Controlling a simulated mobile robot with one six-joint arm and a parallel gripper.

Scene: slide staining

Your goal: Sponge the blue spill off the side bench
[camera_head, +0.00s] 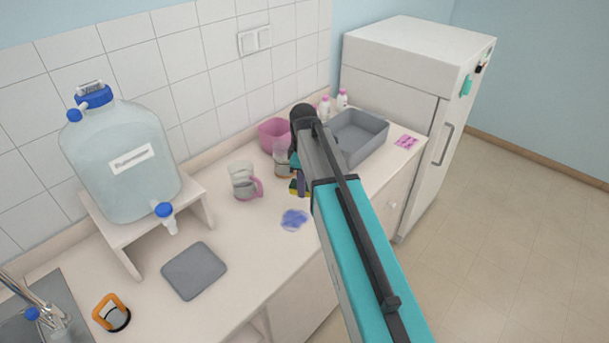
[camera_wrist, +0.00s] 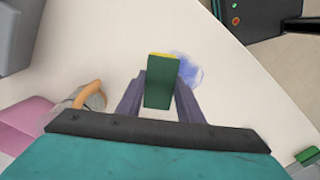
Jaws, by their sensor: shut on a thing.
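The blue spill (camera_head: 294,219) is a small smeared patch on the pale side bench (camera_head: 225,271). In the wrist view the spill (camera_wrist: 186,70) shows behind and to the right of the sponge. The sponge (camera_wrist: 161,82) has a green face and a yellow edge. My gripper (camera_wrist: 160,95) is shut on the sponge, with one finger on each side. In the head view the yellow edge of the sponge (camera_head: 299,188) shows beside the spill, mostly hidden by my arm. I cannot tell whether the sponge touches the bench.
A clear jug with a pink handle (camera_head: 243,182), a beaker (camera_head: 282,160) and a pink container (camera_head: 274,133) stand near the sponge. A grey tray (camera_head: 362,153) lies to the right. A large water carboy (camera_head: 120,165) and a grey mat (camera_head: 194,270) are at left.

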